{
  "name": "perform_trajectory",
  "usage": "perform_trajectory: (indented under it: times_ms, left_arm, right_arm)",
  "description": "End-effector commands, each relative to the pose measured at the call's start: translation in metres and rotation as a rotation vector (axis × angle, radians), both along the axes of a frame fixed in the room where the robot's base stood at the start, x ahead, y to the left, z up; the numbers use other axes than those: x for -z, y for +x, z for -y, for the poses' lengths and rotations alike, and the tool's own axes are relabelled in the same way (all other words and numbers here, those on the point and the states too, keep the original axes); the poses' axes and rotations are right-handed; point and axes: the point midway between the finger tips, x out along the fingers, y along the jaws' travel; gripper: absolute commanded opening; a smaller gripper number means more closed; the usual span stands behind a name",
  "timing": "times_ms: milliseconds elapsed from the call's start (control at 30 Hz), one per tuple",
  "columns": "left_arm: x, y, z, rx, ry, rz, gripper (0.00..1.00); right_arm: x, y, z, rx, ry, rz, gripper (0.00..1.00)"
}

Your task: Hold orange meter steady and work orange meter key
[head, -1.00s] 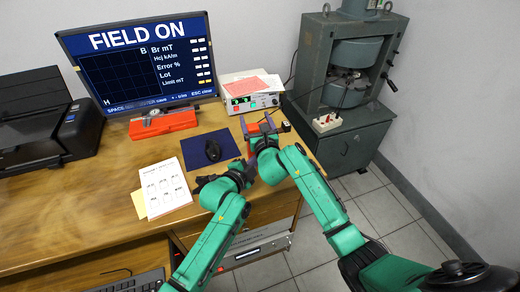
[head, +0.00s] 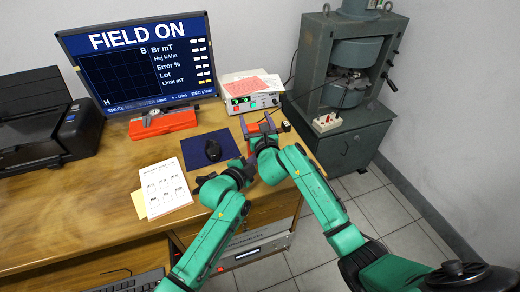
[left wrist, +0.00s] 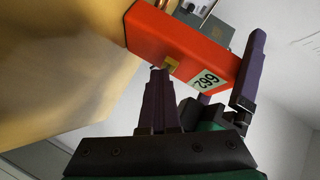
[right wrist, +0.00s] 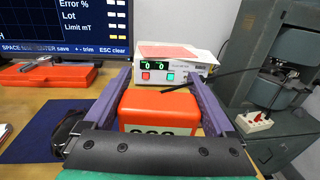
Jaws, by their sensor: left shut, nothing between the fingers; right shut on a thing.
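The orange meter (left wrist: 185,42) is a box with a white label reading 662 or 299. In the left wrist view it is tilted, with a small brass-coloured key (left wrist: 173,64) on the near face. My right gripper (right wrist: 158,76) is shut on the meter, with one purple finger on each side of it (right wrist: 155,104). In the head view the meter (head: 254,129) is partly hidden by my right wrist. My left gripper (left wrist: 160,74) is shut and empty, its tips close to the key. I cannot tell whether they touch it.
A white instrument (head: 250,95) with a red paper stands behind the meter. An orange case (head: 162,123) sits below the monitor (head: 140,60). A green magnet stand (head: 315,65) is right.

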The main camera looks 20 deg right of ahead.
Motion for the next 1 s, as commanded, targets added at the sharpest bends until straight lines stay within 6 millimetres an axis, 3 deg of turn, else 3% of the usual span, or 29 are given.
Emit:
perform_trajectory:
  times_ms: [300,633,1000]
  left_arm:
    - [0.001,-0.015,-0.002,0.0,0.001,-0.001,0.0]
    - [0.001,-0.018,-0.001,-0.001,0.0,-0.002,0.0]
    - [0.001,-0.055,-0.003,0.001,0.0,-0.002,0.0]
  right_arm:
    - [0.001,0.0,0.0,0.0,0.0,-0.001,0.17]
    - [0.001,0.0,0.0,0.0,0.0,-0.002,0.17]
    - [0.001,0.0,0.0,0.0,0.0,-0.002,0.17]
